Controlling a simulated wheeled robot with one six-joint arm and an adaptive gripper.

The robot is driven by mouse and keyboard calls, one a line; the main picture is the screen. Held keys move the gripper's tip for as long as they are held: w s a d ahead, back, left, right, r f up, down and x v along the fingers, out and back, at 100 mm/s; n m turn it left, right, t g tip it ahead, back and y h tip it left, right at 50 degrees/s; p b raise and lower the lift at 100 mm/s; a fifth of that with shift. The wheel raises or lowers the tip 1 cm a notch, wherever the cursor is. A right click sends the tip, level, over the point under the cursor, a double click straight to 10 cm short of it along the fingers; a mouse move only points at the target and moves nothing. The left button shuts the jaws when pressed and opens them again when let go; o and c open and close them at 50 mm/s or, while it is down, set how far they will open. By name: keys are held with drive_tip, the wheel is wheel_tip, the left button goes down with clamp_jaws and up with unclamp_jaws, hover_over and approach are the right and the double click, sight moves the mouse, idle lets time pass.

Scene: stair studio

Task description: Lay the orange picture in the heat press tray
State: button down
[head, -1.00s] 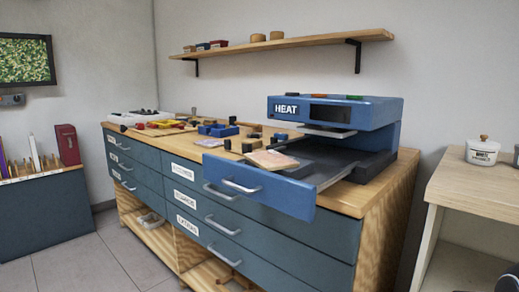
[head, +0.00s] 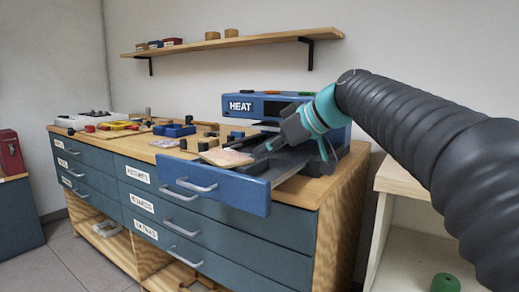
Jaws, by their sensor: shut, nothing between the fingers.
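The blue heat press (head: 243,106), marked HEAT, stands on the wooden bench top. Its tray (head: 222,195) is pulled out toward the front, with a blue front panel and a metal handle. A flat pinkish-orange piece (head: 227,157), which looks like the picture, lies at the left end of the tray opening, behind the front panel. I cannot tell whether it rests in the tray or on something beside it. My gripper (head: 264,149) is shut and empty, reaching in from the right over the tray, just right of the picture. My arm hides part of the press and tray.
Blue bins (head: 176,130), small dark blocks and other clutter cover the bench left of the press. Labelled drawers (head: 150,205) are below. A wall shelf (head: 230,43) hangs above. A pale table (head: 402,183) stands at right, with a green object (head: 445,283) low down.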

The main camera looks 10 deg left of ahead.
sight(222, 155)
drive_tip(key=w+a, duration=0.1)
drive_tip(key=a, duration=0.2)
drive_tip(key=w+a+p, duration=0.1)
drive_tip(key=a, duration=0.2)
drive_tip(key=w+a+p, duration=0.1)
drive_tip(key=w+a, duration=0.1)
drive_tip(key=a, duration=0.1)
drive_tip(key=shift+a, duration=0.4)
drive_tip(key=shift+d+f, duration=0.1)
drive_tip(key=shift+f, duration=0.4)
drive_tip(key=shift+f+b, duration=0.4)
drive_tip(key=shift+b, duration=0.1)
